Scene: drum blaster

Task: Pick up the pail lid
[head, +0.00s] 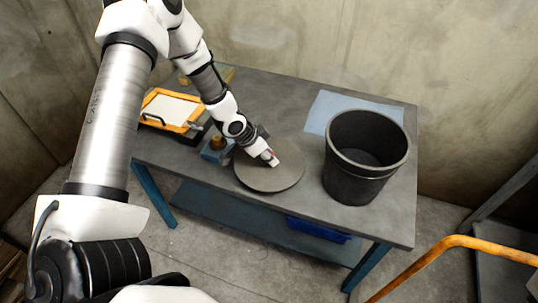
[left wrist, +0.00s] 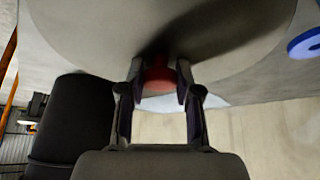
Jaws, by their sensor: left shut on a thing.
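The pail lid (head: 270,180) is a round grey disc with a red knob at its centre. It lies flat at the front of the grey table, left of the pail, as far as I can tell. My left gripper (head: 274,160) is over the lid and shut on its knob. In the left wrist view the lid (left wrist: 110,38) fills the top, and the red knob (left wrist: 158,80) sits between the fingers of the gripper (left wrist: 160,88). The dark open pail (head: 352,178) stands upright at the right of the table. My right gripper does not show.
A blue-grey cloth (head: 322,108) lies behind the pail. A small blue block with a brown top (head: 216,148) sits close to the lid's left. An orange-framed clipboard-like item (head: 172,108) lies at the left. An orange rail (head: 445,245) stands at the right, off the table.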

